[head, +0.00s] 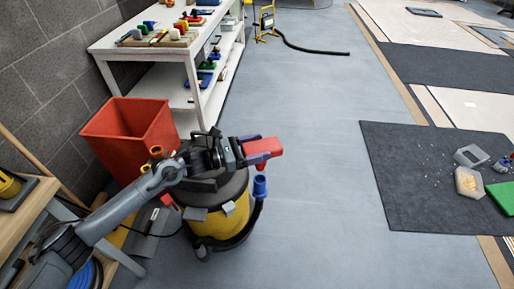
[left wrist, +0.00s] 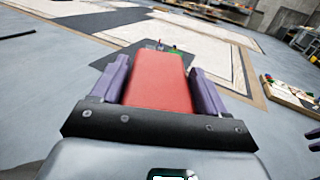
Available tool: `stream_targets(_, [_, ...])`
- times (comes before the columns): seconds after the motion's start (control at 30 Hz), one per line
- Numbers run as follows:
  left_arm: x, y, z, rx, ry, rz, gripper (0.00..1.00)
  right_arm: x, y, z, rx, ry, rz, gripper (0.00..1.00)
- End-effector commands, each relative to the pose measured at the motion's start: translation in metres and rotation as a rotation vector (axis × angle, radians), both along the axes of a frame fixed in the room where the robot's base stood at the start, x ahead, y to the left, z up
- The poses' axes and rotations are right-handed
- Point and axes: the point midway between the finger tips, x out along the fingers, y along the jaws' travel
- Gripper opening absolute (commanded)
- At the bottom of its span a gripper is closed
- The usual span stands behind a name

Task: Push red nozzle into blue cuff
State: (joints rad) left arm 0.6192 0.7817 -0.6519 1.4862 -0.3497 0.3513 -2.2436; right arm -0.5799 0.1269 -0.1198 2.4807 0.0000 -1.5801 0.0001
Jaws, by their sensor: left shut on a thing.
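My left gripper (head: 245,151) has purple fingers and is shut on the red nozzle (head: 263,147). The nozzle is a flat red block, held in the air and pointing right. In the left wrist view the nozzle (left wrist: 158,78) sits between the two fingers and points straight ahead. The blue cuff (head: 260,187) stands upright just below the nozzle in the head view, at the end of a dark hose on the yellow vacuum drum (head: 228,222). Nozzle and cuff look apart. Small purple pieces at the right edge of the left wrist view may be my right gripper (left wrist: 314,141).
A red bin (head: 122,142) stands behind my left arm. A white shelf unit (head: 198,57) with several coloured parts stands at the back. A wooden bench (head: 38,200) is at the left. A dark mat (head: 410,165) with loose items lies right; the floor between is clear.

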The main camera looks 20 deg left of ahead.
Motion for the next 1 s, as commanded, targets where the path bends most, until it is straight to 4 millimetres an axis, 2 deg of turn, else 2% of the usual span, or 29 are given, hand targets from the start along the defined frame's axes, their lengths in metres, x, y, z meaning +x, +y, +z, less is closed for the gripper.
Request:
stream_targets(0.6, [0.000,0.000,-0.042,0.000,-0.001,0.000,0.42,0.000,0.002,-0.038,0.010,0.001,-0.006,0.43])
stream_targets(1.0, [0.000,0.000,-0.050,0.000,-0.001,0.000,0.42,0.000,0.002,-0.045,0.007,0.001,-0.004,0.43])
